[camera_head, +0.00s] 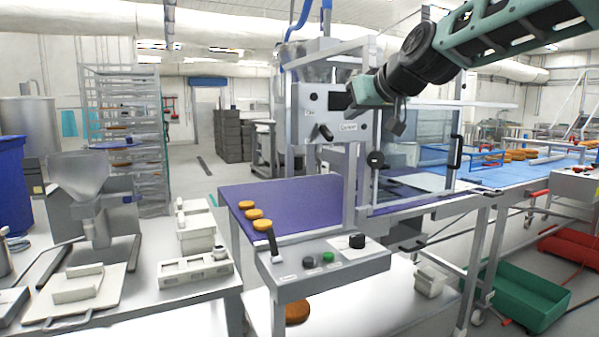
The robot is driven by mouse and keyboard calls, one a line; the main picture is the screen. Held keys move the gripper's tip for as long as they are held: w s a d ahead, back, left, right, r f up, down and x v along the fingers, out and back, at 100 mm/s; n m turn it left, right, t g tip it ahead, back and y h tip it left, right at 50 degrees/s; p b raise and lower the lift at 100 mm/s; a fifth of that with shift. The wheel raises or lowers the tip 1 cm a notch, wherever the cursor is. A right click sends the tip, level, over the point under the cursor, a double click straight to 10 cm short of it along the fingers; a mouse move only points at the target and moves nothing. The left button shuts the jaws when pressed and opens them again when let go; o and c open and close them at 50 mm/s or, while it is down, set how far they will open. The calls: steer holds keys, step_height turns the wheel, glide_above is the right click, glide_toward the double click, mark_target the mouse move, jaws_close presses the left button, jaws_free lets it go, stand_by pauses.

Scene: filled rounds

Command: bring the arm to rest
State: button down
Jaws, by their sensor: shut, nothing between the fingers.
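My gripper (398,128) is at the end of my arm, which reaches in from the upper right of the head view. It hangs in the air in front of the filling machine (318,110), near its front panel and clear frame. The fingers are small and dark here and look shut, with nothing held. Whether they touch the machine's frame cannot be told from this view.
A purple belt (290,198) carries several round buns at its left edge. A control box (325,268) juts out in front. A steel table (140,300) with a funnel stands at left, a rack (125,130) behind. A green crate (525,297) sits on the floor at right.

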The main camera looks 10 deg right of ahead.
steer(key=s+a+f+n+g+p, duration=0.1)
steer(key=s+a+f+g+p, duration=0.15)
steer(key=s+a+f, duration=0.45)
steer(key=s+a+f+n+g+p, duration=0.1)
steer(key=s+a+f+g, duration=0.3)
steer(key=s+f, duration=0.6)
steer(key=s+d+f+g+h, duration=0.1)
steer(key=s+f+g, duration=0.1)
steer(key=s, duration=0.6)
steer(key=s+d+f+n+g+h+p, duration=0.1)
steer(key=s+f, duration=0.3)
steer(key=s, duration=0.4)
steer(key=s+d+f+g+h+p, duration=0.1)
steer(key=s+d+f+g, duration=0.1)
steer(key=s, duration=0.6)
step_height(320, 180, down, 2)
steer(key=shift+s+d+f+n+g+h, duration=0.1)
steer(key=shift+s+d+n+g+h, duration=0.2)
steer(key=shift+d, duration=0.45)
steer(key=shift+w+a, duration=0.1)
steer(key=shift+w, duration=0.05)
